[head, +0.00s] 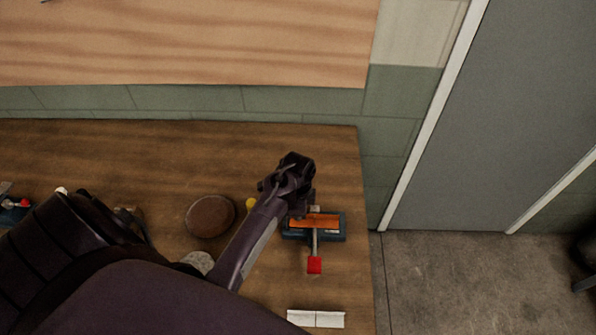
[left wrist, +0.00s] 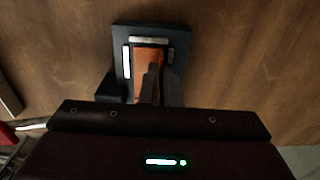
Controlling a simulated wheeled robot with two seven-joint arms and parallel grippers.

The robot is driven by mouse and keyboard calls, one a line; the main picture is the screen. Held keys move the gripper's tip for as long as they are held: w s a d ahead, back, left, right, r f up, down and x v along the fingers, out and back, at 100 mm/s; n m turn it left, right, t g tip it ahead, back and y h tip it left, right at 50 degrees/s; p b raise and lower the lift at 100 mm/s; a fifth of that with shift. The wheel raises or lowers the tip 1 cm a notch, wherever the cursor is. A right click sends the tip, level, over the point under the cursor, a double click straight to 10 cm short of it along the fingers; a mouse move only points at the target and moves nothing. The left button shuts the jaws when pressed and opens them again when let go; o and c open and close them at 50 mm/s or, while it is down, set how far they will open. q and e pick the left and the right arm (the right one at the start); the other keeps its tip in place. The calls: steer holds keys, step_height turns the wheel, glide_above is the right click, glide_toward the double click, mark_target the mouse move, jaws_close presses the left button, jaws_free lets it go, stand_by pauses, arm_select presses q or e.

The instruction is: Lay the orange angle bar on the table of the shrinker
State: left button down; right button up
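The shrinker (head: 300,238) is a small dark-blue bench tool with a red-ended handle, near the right end of the wooden bench. The orange angle bar (head: 323,221) lies over its top, level with it as far as I can see. In the left wrist view the bar (left wrist: 147,57) sits inside the shrinker's dark frame (left wrist: 122,85). My left gripper (left wrist: 162,85) is right over the bar, its narrow fingers close together and covering part of it. Whether they grip the bar is hidden. My right gripper is not in view.
A round brown disc (head: 210,216) and a small yellow thing (head: 251,203) lie left of the shrinker. A white strip (head: 316,318) lies in front. The bench (head: 150,150) is clear at the back.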

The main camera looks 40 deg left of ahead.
arm_select(q)
steer(key=shift+f, duration=0.1)
steer(key=c, duration=1.6)
jaws_free()
step_height(320, 180, up, 7)
steer(key=shift+f+b, duration=0.15)
steer(key=shift+b, duration=0.8)
steer(key=shift+r, duration=0.55)
